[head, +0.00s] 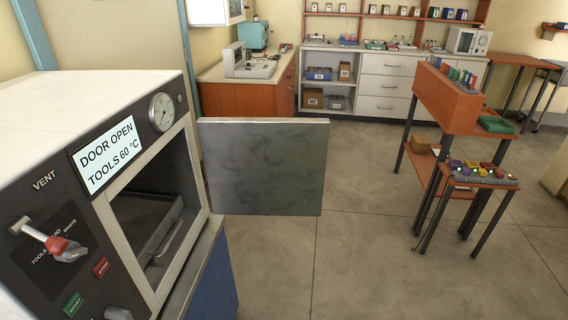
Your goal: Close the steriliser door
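The steriliser (60,100) stands at the left of the head view, a white box with a dark control front. Its display (106,155) reads "DOOR OPEN" and "TOOLS 60 °C". The door (264,167) is a flat grey metal panel, swung wide open and sticking out to the right from the far side of the opening. The chamber (150,215) is dark inside and holds a metal tray with a wire handle. Neither of my grippers is in view, so their states do not show.
A round gauge (161,112), a red-tipped lever (60,246) and red and green buttons are on the steriliser's front. An orange-topped stand (450,105) and a low table with coloured items (484,175) stand at right. Grey floor (350,265) between is clear.

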